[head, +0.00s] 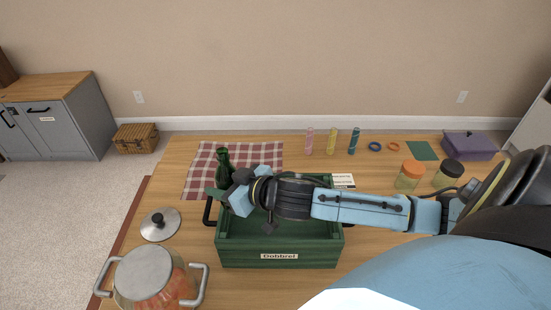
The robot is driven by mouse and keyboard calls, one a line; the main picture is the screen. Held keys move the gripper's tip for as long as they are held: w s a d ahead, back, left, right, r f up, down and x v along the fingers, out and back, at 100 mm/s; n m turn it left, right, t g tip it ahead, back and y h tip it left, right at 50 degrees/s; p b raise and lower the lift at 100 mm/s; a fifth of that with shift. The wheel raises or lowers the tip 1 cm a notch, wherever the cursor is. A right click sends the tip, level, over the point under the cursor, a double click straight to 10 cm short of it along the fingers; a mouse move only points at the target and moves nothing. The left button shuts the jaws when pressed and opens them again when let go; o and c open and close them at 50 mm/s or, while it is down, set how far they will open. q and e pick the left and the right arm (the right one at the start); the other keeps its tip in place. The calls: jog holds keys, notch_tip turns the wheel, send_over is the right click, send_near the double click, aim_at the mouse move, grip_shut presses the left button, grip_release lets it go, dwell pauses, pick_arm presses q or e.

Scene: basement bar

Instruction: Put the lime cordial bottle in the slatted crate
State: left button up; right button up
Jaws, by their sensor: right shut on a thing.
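The dark green lime cordial bottle (223,162) stands upright near the back left corner of the green slatted crate (280,256). My right gripper (222,190), reaching in from the right across the crate, is shut on the bottle's lower part. The gripper hides the bottle's base, so I cannot tell whether it is over the crate's rim or just beside it. The crate's visible interior looks empty, though my right arm covers its back part. My left gripper is not in view.
A pot (152,278) and a loose lid (160,224) are left of the crate. A checked cloth (265,153) lies behind it. Two jars (410,177), several coloured tubes and rings, and a purple box (469,147) occupy the table's back and right.

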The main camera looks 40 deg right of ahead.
jog(key=d+f+n+y, duration=0.2)
jog(key=d+f, duration=0.1)
jog(key=d, duration=0.3)
jog(key=b, duration=0.2)
send_over(254, 221)
notch_tip(254, 221, down, 6)
jog(key=shift+g, duration=0.4)
jog(key=shift+d+f+b, duration=0.15)
jog(key=shift+f+b, duration=0.25)
jog(key=shift+f, duration=1.85)
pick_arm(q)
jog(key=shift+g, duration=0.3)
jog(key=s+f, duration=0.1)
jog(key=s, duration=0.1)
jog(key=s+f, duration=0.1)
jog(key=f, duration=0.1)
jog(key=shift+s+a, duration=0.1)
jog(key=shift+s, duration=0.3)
pick_arm(e)
jog(key=shift+r, duration=0.1)
jog(key=shift+f, duration=0.65)
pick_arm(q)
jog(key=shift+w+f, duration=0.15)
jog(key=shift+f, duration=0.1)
pick_arm(e)
jog(key=o, duration=1.1)
